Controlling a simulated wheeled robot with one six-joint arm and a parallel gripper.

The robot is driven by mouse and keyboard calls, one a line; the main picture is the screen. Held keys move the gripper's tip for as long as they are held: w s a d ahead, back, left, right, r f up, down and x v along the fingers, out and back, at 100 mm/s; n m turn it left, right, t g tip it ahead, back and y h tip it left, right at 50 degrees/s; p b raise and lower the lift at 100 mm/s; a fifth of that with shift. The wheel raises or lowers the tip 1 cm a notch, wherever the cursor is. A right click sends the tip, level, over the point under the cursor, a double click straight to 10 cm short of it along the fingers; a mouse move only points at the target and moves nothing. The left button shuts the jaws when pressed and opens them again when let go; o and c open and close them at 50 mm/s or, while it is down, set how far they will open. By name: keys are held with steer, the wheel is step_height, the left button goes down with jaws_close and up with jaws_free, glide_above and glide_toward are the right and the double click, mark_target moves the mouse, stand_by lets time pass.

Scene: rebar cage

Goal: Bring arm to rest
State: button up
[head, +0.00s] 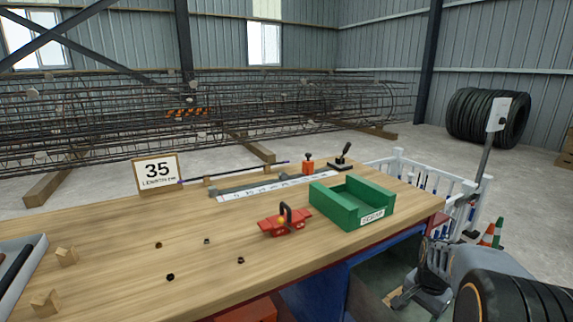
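My arm shows at the lower right, beyond the right end of the wooden workbench (110,215). A large dark joint and a grey link fill the corner. What looks like my gripper (412,297) hangs low beside the bench, apart from the bench top. Its fingers are small and dark here, and I cannot tell whether they are open or shut. I see nothing clearly held in it.
A rebar cage (220,110) lies behind.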

steer(key=s+a+r+n+t+p, duration=0.1)
steer(key=s+a+r+n+p, duration=0.3)
steer(key=r+p, duration=0.4)
steer(key=s+a+r+n+t+p, duration=0.1)
steer(key=s+a+r+n+p, duration=0.2)
steer(key=a+r+p, duration=0.4)
steer(key=s+a+r+n+t+p, duration=0.1)
steer(key=s+a+r+n+p, duration=0.3)
steer(key=r+p, duration=0.6)
step_height(320, 180, up, 7)
steer(key=shift+s+a+r+n, duration=0.25)
steer(key=shift+s+a, duration=0.5)
steer(key=shift+a, duration=0.5)
